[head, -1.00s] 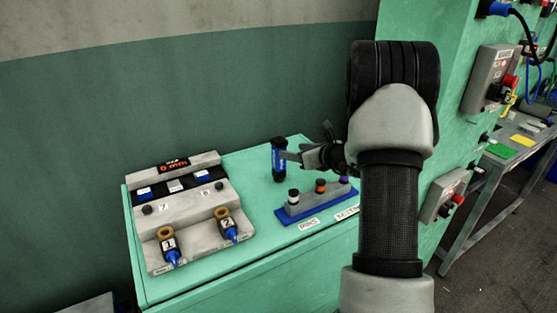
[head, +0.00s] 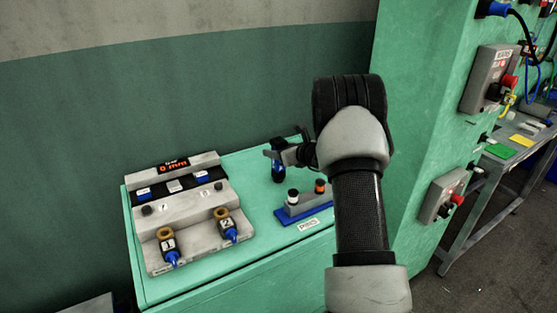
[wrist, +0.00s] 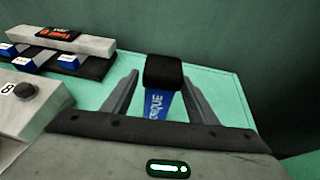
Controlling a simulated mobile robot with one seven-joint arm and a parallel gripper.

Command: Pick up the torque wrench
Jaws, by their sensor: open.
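The torque wrench is a blue tool with a black top, standing upright on the green bench top near its back edge. In the head view the torque wrench (head: 278,170) is partly covered by my gripper (head: 272,153). In the wrist view the torque wrench (wrist: 160,90) shows its black top and part of the word "TORQUE" on its blue body. It stands between the two open fingers of my gripper (wrist: 158,95), with a gap visible on each side. Its lower part is hidden in the wrist view.
A grey unit (head: 185,212) with a red "0 mm" display and two numbered blue-and-orange tools stands left on the bench. A grey pin holder on a blue base (head: 305,210) sits just in front of the wrench. A green cabinet wall (head: 425,130) rises at right.

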